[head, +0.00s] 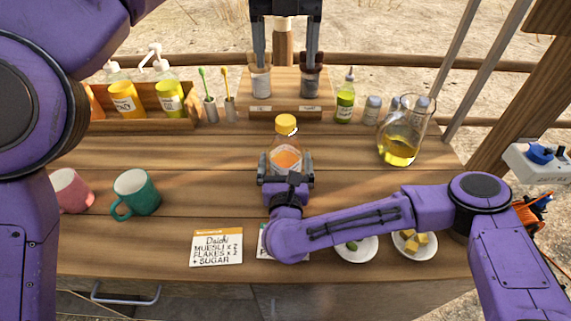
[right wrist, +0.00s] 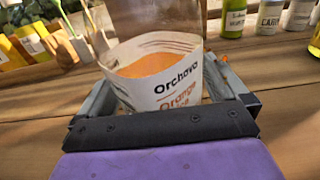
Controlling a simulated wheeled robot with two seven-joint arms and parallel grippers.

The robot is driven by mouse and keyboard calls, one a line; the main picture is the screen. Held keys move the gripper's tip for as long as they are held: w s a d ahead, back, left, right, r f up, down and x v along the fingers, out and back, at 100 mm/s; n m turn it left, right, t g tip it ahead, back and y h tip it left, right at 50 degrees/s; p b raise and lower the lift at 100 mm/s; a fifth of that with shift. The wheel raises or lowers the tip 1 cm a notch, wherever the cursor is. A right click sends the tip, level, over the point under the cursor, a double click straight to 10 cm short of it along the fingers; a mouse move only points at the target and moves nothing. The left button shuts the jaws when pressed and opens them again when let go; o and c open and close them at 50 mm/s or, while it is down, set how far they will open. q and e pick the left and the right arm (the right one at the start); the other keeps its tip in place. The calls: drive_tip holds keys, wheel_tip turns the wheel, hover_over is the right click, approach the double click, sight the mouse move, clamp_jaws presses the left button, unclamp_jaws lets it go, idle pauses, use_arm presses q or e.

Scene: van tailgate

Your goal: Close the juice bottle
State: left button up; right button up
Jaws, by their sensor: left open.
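The juice bottle (head: 286,158) stands upright on the wooden counter, with orange juice low in it. A yellow cap (head: 286,122) sits at its top; whether it is screwed tight I cannot tell. My right gripper (head: 286,172) is shut on the bottle's lower body, a finger on each side. In the right wrist view the label of the bottle (right wrist: 170,88) shows between the fingers, and the cap is out of frame. My left gripper (head: 285,62) is open and empty, fingers pointing down, above and behind the bottle in the picture.
A glass oil jug (head: 402,140) and green bottle (head: 345,100) are at right. Mugs (head: 136,193) are at left. A note card (head: 216,247) and small plates (head: 356,250) lie in front.

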drive_tip(key=s+b, duration=0.2)
drive_tip(key=s, duration=0.7)
drive_tip(key=shift+s, duration=0.2)
drive_tip(key=shift+s+b, duration=0.3)
drive_tip(key=shift+s, duration=0.25)
